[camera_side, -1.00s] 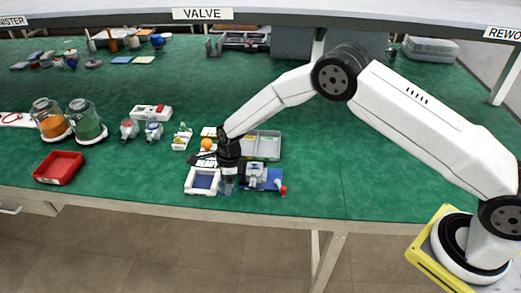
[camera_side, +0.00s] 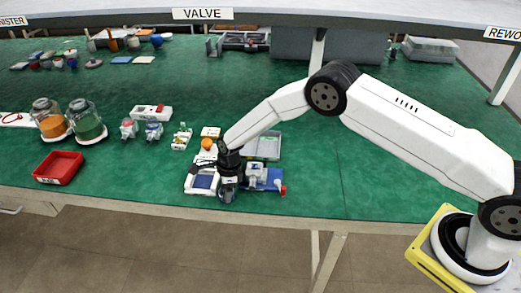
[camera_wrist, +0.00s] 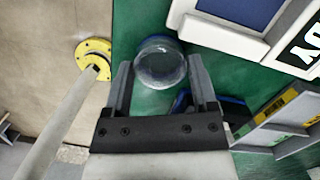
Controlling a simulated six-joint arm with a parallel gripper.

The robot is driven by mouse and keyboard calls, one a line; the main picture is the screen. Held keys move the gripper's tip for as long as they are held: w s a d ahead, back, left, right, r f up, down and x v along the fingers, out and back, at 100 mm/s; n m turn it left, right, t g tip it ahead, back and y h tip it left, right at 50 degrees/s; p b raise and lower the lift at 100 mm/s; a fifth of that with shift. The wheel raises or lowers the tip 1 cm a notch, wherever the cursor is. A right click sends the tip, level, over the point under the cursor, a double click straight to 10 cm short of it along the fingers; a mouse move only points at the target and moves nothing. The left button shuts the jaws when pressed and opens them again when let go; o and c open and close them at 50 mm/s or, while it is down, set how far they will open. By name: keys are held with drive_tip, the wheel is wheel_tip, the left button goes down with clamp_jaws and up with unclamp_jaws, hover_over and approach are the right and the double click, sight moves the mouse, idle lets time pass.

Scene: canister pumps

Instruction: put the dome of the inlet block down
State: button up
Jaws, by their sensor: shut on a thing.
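My gripper (camera_wrist: 161,80) is shut on a clear, round dome (camera_wrist: 160,60), which sits between the two fingers in the wrist view. In the side view my gripper (camera_side: 228,186) hangs near the front edge of the green bench, with the dome (camera_side: 227,197) showing at its tip. A white-framed tray with a blue inside (camera_side: 203,182) is just left of it and also shows at the top of the wrist view (camera_wrist: 250,10). A white block (camera_side: 256,172), perhaps the inlet block, sits on a blue mat (camera_side: 272,181) to the right. I cannot tell whether the dome touches the bench.
A grey divided tray (camera_side: 263,146) lies behind the blue mat. An orange ball-shaped part (camera_side: 206,144) and small white holders (camera_side: 181,141) are behind to the left. A red bin (camera_side: 59,168) and two jars (camera_side: 85,121) stand farther left.

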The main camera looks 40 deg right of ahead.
drive_tip(key=o, duration=1.1)
wheel_tip(320, 180, up, 12)
drive_tip(key=d, duration=0.1)
drive_tip(key=shift+s+d, duration=0.35)
drive_tip(key=shift+r, duration=0.1)
